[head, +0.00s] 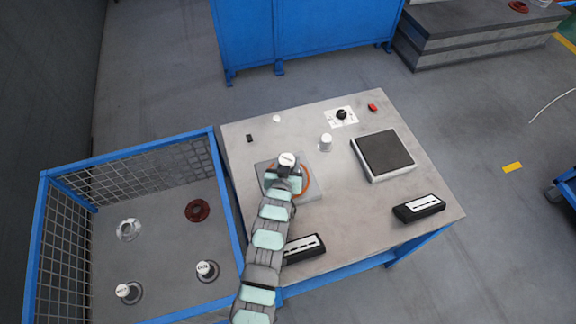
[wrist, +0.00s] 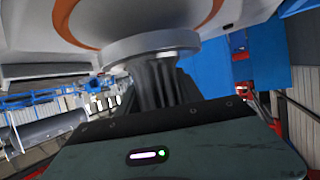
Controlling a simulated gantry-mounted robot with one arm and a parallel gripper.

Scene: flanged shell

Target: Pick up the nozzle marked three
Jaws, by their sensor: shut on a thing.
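My gripper (head: 288,174) is over the work table, at the grey plate with the orange ring. It is shut on a nozzle whose pale, round top (head: 287,159) shows at its tip in the head view; the dark lettering is too small to read. In the wrist view the held nozzle (wrist: 158,75) is a ribbed grey body with a wide, smooth flange. The flange is close to the ringed plate (wrist: 60,25); I cannot tell if they touch. Two more white-topped nozzles with dark marks, a left one (head: 123,290) and a right one (head: 205,267), stand in the bin.
The blue-framed mesh bin (head: 228,205) also holds a brown-red ring (head: 198,210) and a clear ring (head: 129,230). The table (head: 350,225) carries a white cylinder (head: 326,142), a dark square pad (head: 383,153), a black knob (head: 341,115) and two black boxes, one (head: 419,208) at right.

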